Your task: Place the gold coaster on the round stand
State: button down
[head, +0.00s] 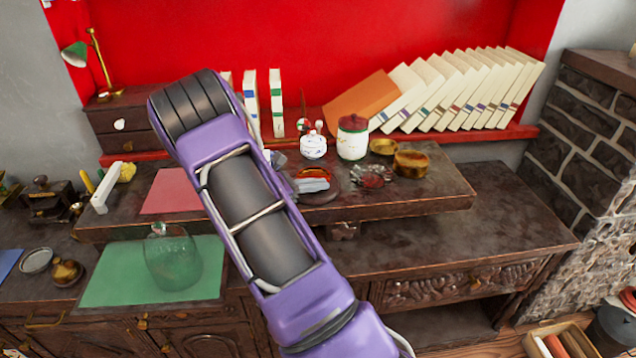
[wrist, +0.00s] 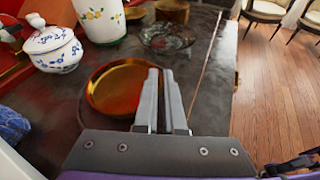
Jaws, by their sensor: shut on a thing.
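The gold coaster (wrist: 112,88) is a shallow round gold dish with a raised rim, left of my fingers in the wrist view. The contact point is hidden between the fingers. I cannot tell whether the coaster touches the surface below. I cannot pick out the round stand for certain; a round gold bowl (head: 410,164) stands to the right.
A dark glass dish (wrist: 167,38) lies just beyond my fingers. A white canister (head: 353,140), a small lidded pot (head: 313,147) and a smaller gold dish (head: 383,146) stand behind. The shelf's right end is clear. A glass jar (head: 172,262) stands on a green mat (head: 105,275).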

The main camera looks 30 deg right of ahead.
jog(key=shift+f+b, duration=0.45)
jog(key=shift+f, duration=0.1)
dwell(0.4)
jog(key=c, duration=0.9)
grip_release()
